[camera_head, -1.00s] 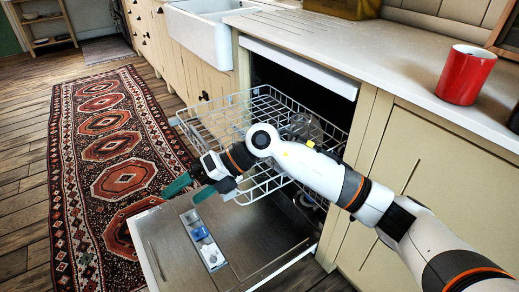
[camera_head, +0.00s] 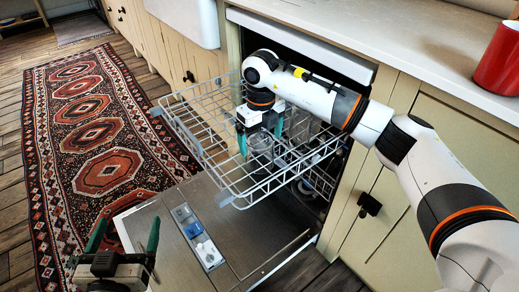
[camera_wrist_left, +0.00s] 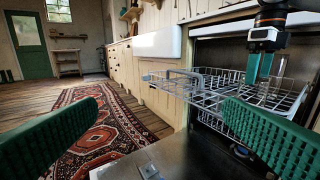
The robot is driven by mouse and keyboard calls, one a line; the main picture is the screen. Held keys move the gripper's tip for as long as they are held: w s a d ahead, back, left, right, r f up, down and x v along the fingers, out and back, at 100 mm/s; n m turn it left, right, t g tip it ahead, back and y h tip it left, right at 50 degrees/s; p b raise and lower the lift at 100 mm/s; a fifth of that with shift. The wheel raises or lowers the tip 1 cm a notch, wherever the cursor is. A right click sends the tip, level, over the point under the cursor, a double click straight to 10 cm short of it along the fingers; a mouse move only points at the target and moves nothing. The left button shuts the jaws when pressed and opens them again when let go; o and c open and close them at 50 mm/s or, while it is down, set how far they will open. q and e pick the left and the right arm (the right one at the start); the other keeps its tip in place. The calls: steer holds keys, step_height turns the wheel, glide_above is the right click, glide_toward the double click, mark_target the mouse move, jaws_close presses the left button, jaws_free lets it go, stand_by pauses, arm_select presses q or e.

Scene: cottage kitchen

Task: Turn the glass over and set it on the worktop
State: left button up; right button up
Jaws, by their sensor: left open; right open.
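A clear glass (camera_head: 260,148) stands in the wire dishwasher rack (camera_head: 184,132); its orientation is hard to make out. It also shows faintly in the left wrist view (camera_wrist_left: 280,68). My right gripper (camera_head: 261,138) points down over the rack with its teal fingers apart, close around or beside the glass; contact cannot be told. My left gripper (camera_head: 125,237) is open and empty, low in front of the lowered dishwasher door (camera_head: 160,225). Its two fingers frame the left wrist view (camera_wrist_left: 160,138). The worktop (camera_head: 420,45) runs above the dishwasher.
A red mug (camera_head: 498,62) stands on the worktop at the right; the worktop left of it is clear. Another clear glass-like item shows dimly deeper in the rack. A white sink (camera_head: 184,20) is at the back, and a patterned rug (camera_head: 100,150) lies left.

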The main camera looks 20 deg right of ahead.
steer(key=shift+f, duration=0.5)
steer(key=f, duration=0.1)
steer(key=f+b, duration=0.1)
steer(key=f, duration=0.1)
steer(key=shift+w+a+f+b, duration=0.1)
steer(key=shift+w+f+b, duration=0.15)
steer(key=shift+f+b, duration=0.15)
steer(key=shift+f, duration=0.25)
steer(key=c, duration=1.1)
arm_select(q)
step_height(320, 180, up, 7)
steer(key=d+t+h, duration=0.1)
steer(key=t+h, duration=0.1)
steer(key=t, duration=0.3)
steer(key=shift+s, duration=0.35)
arm_select(e)
steer(key=shift+c, duration=0.6)
steer(key=shift+r, duration=0.2)
